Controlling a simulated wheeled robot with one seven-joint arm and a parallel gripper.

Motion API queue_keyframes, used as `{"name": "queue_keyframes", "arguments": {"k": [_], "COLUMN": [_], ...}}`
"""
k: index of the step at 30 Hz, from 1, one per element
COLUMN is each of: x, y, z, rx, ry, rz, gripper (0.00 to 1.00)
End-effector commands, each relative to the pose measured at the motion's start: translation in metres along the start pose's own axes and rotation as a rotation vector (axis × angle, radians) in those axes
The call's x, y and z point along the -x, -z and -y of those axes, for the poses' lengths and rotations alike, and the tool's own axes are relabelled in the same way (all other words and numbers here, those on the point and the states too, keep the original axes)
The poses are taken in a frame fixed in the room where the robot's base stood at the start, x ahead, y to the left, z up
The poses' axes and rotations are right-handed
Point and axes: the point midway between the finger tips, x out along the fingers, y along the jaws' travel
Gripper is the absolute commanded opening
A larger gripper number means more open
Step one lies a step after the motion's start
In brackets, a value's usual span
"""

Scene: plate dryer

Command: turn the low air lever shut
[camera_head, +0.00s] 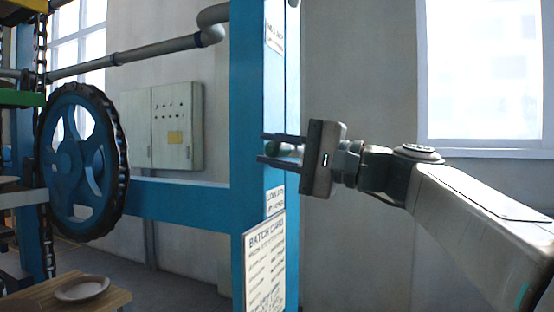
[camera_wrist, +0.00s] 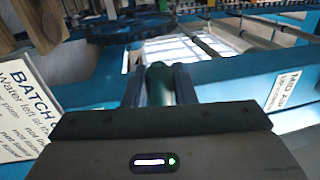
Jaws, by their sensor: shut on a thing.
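My gripper (camera_head: 265,147) reaches in from the right to the blue post, between an upper and a lower label. Its fingers also show in the wrist view (camera_wrist: 159,88), shut on a dark green, rounded lever handle (camera_wrist: 158,84). The lower label (camera_head: 275,200) seems to start with "LOW". The lever's pivot is hidden, so its angle is hard to tell.
The blue post (camera_head: 246,100) carries a batch card (camera_head: 265,265) below the gripper. A label reading "MID AIR" (camera_wrist: 284,92) shows at right in the wrist view. A blue chain wheel (camera_head: 82,160), a grey cabinet (camera_head: 176,127) and a plate (camera_head: 82,289) on a wooden surface stand left.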

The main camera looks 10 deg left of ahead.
Motion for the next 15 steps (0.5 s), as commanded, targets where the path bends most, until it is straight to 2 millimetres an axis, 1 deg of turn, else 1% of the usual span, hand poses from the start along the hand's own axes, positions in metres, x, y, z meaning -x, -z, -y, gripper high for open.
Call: {"name": "queue_keyframes", "arguments": {"k": [1, 15], "x": [0.0004, 0.0003], "y": [0.0003, 0.0004], "z": [-0.0035, -0.0039], "rx": [0.01, 0.034], "ry": [0.0, -0.002], "rz": [0.002, 0.006], "gripper": [0.0, 0.0]}}
